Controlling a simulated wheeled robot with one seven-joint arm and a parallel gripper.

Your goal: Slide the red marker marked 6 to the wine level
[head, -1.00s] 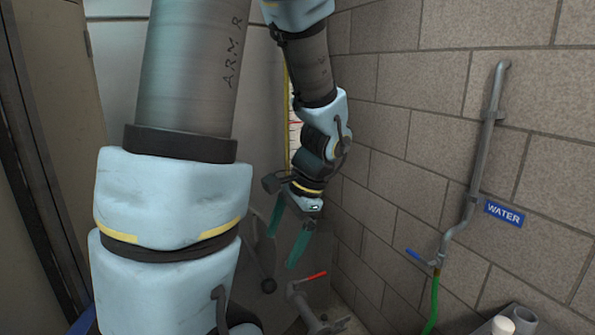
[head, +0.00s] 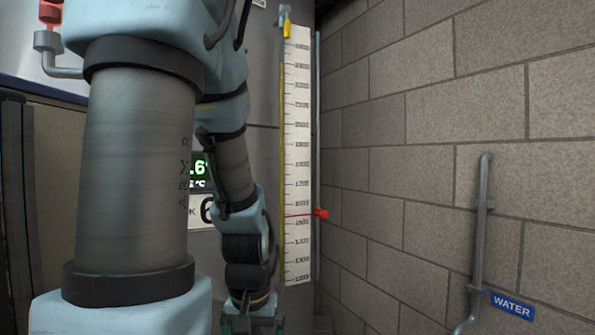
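The red marker (head: 320,213) sits on a thin upright rod at the right edge of a white numbered scale (head: 298,120). Its thin red pointer reaches left across the lower part of the scale. No 6 is readable on the marker. A narrow yellowish sight tube (head: 283,150) runs up the scale's left edge; I cannot tell the wine level in it for sure. My gripper (head: 252,326) is at the bottom edge, below and left of the marker and touching nothing visible. Its teal fingers show wide apart at their bases; the tips are cut off.
A block wall (head: 400,150) stands close right of the scale. A grey pipe (head: 482,200) and blue WATER sign (head: 512,306) are on it.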

